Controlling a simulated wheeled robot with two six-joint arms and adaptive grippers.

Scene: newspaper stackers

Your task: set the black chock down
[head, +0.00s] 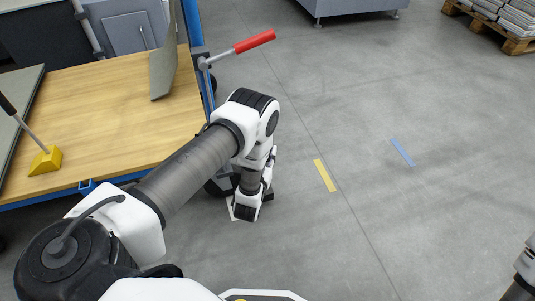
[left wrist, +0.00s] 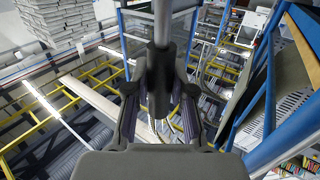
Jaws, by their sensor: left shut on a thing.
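My left arm reaches down beside the cart in the head view, and its wrist hides the gripper and what it holds there. In the left wrist view my left gripper (left wrist: 160,95) is shut on a dark thing (left wrist: 161,65), which I take to be the black chock. A grey bar-like part extends up from it. Whether it touches the floor cannot be told. A dark shape (head: 217,187) shows low beside the cart, partly behind my arm; I cannot tell whether it is a wheel or the chock.
The cart's wooden top (head: 110,105) carries a yellow chock (head: 45,160) with a stick handle and grey sheets. A red-handled lever (head: 255,42) juts from the cart's blue post. Yellow (head: 325,175) and blue (head: 402,152) tape mark clear floor to the right. A pallet (head: 510,38) stands far right.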

